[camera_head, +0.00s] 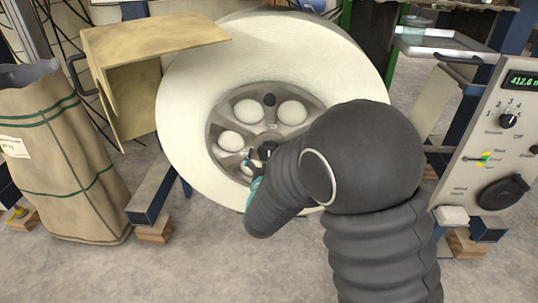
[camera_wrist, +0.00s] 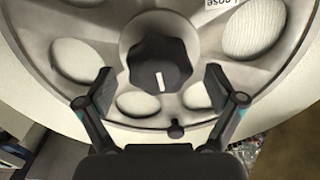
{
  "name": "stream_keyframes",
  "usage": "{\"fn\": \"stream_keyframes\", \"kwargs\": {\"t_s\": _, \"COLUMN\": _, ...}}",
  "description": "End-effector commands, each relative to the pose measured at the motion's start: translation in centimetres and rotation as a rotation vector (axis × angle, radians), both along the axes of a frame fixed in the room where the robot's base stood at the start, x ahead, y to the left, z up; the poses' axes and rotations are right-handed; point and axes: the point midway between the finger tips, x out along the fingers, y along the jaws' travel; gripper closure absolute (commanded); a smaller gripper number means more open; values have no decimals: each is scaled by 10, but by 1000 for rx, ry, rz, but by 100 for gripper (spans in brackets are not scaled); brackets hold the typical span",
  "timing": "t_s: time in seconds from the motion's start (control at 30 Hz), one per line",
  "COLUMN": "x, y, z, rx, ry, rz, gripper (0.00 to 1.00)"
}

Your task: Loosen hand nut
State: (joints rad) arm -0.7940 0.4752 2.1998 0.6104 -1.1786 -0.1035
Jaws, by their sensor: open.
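The hand nut is a black lobed knob with a white mark, at the middle of the grey spoked hub in the wrist view (camera_wrist: 160,66). In the head view the hand nut (camera_head: 266,150) is partly covered by my arm. My gripper (camera_wrist: 159,88) is open in the wrist view, with one finger on each side of the nut's lower part and a gap to it on both sides. In the head view my gripper (camera_head: 252,166) is at the hub, mostly hidden behind my dark arm. The large white reel (camera_head: 190,125) surrounds the hub.
A tan hinged cover (camera_head: 150,38) stands at the reel's upper left. A paper sack (camera_head: 60,150) stands at the left. A control panel (camera_head: 505,150) with dials is at the right. A small black knob (camera_wrist: 176,130) sits on the hub below the nut.

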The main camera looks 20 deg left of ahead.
Motion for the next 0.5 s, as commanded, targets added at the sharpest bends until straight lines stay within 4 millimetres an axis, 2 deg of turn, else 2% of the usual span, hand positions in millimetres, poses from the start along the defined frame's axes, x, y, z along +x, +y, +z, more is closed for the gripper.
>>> {"fn": "stream_keyframes", "kwargs": {"t_s": 0.17, "x": 11, "y": 2, "z": 1, "rx": 0, "ry": -2, "rz": 0, "gripper": 7}}
{"fn": "stream_keyframes", "kwargs": {"t_s": 0.47, "x": 13, "y": 3, "z": 0, "rx": 0, "ry": -1, "rz": 0, "gripper": 7}}
{"fn": "stream_keyframes", "kwargs": {"t_s": 0.5, "x": 13, "y": 3, "z": 0, "rx": 0, "ry": -1, "rz": 0, "gripper": 17}}
